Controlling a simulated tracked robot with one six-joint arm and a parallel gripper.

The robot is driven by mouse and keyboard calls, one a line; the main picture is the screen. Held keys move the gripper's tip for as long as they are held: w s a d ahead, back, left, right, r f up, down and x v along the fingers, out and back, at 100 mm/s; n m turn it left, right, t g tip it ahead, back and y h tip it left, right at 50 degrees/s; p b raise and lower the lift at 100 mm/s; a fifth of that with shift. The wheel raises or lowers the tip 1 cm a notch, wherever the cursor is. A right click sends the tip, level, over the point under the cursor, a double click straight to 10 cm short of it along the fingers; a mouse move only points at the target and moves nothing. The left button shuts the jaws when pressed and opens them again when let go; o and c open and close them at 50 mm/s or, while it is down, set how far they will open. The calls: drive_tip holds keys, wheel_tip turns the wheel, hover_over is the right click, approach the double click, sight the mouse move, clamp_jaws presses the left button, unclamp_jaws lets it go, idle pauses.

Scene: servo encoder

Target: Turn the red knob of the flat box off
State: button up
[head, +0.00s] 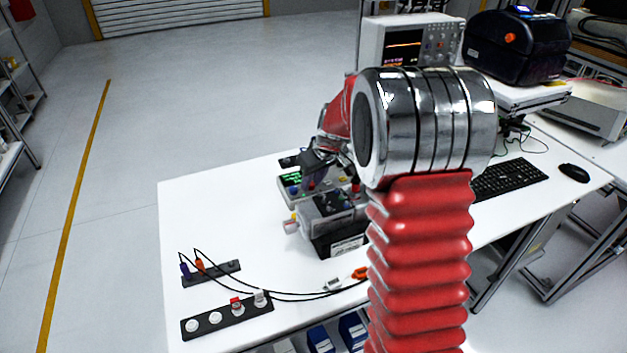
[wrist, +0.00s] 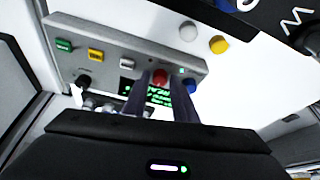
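The flat box (wrist: 110,58) is grey with green, yellow, white and blue buttons, a black knob and a dark display with green text. In the head view the flat box (head: 284,192) lies on the white table, partly hidden by my gripper (head: 312,178). The red knob (wrist: 160,76) sits on the box face above the display. In the wrist view my gripper (wrist: 163,85) points at the red knob, its two dark fingers apart, one on each side of it. I see no clear contact with the knob. The fingers cover part of the display.
A grey device with a black base (head: 342,245) stands just in front of the box. A black strip with round knobs (head: 228,318) and a cable-plug strip (head: 211,273) lie at the table's front left. An oscilloscope (head: 405,45) and keyboard (head: 508,180) are at the right.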

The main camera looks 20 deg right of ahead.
drive_tip(key=shift+o, duration=1.4)
drive_tip(key=v, duration=1.3)
drive_tip(key=shift+r, duration=0.35)
drive_tip(key=shift+s, duration=0.15)
drive_tip(key=s+a+r+m, duration=0.1)
drive_tip(key=s+a+r, duration=0.1)
drive_tip(key=s+a, duration=0.4)
drive_tip(key=s+a+r, duration=0.3)
drive_tip(key=s+a, duration=0.1)
drive_tip(key=s, duration=0.4)
drive_tip(key=s+a+f, duration=0.1)
drive_tip(key=s+a, duration=0.1)
drive_tip(key=s, duration=0.5)
drive_tip(key=s+a+f+m+t, duration=0.1)
drive_tip(key=s+a+f, duration=0.1)
drive_tip(key=s, duration=0.5)
drive_tip(key=shift+s+h, duration=0.15)
drive_tip(key=shift+h, duration=0.25)
